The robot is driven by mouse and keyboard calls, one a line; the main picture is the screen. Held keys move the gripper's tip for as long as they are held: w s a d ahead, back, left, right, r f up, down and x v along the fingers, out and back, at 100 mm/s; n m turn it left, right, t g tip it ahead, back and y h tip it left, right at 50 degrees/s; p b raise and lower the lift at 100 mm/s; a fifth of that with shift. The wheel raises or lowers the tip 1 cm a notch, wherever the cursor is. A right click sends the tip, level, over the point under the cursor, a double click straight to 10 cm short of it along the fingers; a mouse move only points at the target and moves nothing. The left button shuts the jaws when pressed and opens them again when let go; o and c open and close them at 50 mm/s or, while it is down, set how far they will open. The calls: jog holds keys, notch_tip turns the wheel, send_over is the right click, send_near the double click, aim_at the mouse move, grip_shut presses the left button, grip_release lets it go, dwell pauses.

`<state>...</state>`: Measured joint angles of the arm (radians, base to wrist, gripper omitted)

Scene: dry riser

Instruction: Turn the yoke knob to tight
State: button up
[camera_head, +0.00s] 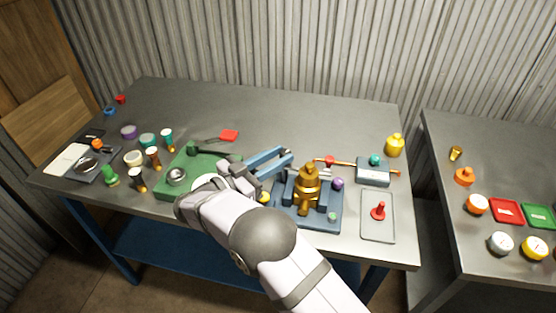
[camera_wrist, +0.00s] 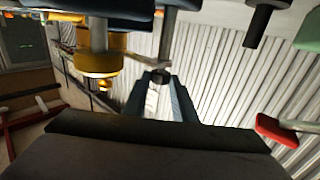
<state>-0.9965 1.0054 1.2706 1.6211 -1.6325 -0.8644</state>
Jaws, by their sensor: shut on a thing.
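My gripper (camera_head: 284,154) reaches over the table with its two long blue fingers beside the brass valve body (camera_head: 308,184). The valve body stands upright on the dark blue fixture (camera_head: 287,213). In the wrist view the fingers (camera_wrist: 160,86) converge on a small dark knob (camera_wrist: 160,76) at the end of a grey shaft (camera_wrist: 169,42). I take this to be the yoke knob. The fingers are shut on it. In the head view the knob cannot be made out clearly, and whether it is loose or tight cannot be told.
A blue-grey block (camera_head: 374,176) with a copper rod and a grey tray (camera_head: 378,228) with a red handle stand to the right. The back of the table is mostly clear.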

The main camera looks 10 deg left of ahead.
jog(key=shift+r, duration=0.1)
jog(key=o, duration=1)
jog(key=shift+o, duration=0.2)
jog(key=b+v, duration=0.2)
jog(key=v, duration=0.5)
jog(key=shift+a, duration=0.15)
jog(key=shift+s, duration=0.1)
